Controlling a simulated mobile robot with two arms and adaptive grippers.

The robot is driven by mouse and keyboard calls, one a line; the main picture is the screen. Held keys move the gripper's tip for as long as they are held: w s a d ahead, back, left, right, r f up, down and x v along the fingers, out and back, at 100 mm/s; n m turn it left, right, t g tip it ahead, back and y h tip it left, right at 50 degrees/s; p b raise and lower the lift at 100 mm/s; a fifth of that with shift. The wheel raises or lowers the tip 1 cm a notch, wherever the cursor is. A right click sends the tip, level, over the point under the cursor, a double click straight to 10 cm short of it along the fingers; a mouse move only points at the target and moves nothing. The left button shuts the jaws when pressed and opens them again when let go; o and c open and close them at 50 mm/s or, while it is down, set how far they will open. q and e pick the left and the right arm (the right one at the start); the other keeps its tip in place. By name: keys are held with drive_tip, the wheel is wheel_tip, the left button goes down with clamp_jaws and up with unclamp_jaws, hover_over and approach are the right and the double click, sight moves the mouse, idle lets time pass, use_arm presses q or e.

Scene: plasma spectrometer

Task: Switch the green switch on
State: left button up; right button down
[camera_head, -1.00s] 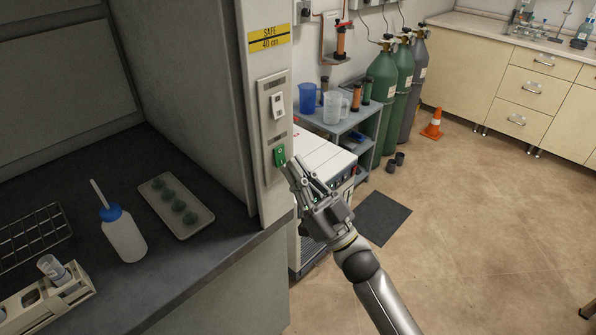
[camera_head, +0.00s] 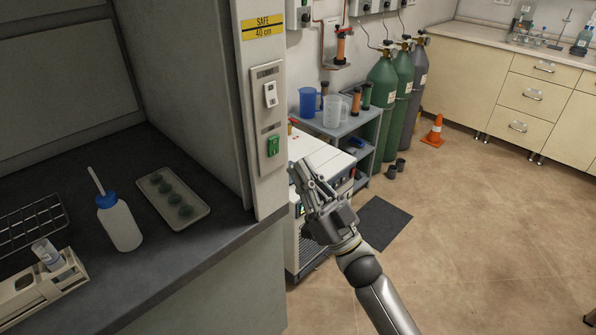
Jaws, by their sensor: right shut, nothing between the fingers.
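The green switch (camera_head: 273,145) sits on the lower part of a pale panel on the front post of the fume hood. A white switch (camera_head: 270,94) is above it on the same panel. My right gripper (camera_head: 296,168) is shut and empty. Its fingertips point up and left, just to the right of the green switch and a little below it, with a small gap showing between them in the picture. The switch's face is unobstructed. My left gripper is not in view.
The hood's dark worktop (camera_head: 200,250) at left holds a wash bottle (camera_head: 120,225), a tray of dark round pieces (camera_head: 148,187) and racks. Behind my right gripper stand a white machine (camera_head: 320,155) and a grey cart (camera_head: 345,128). Open floor lies to the right.

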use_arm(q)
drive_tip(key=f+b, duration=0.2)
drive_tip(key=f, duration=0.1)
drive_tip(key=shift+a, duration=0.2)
use_arm(e)
drive_tip(key=w+a+f+v, duration=0.1)
drive_tip(key=v, duration=0.8)
drive_tip(key=shift+s+d+f, duration=0.15)
drive_tip(key=shift+f, duration=0.3)
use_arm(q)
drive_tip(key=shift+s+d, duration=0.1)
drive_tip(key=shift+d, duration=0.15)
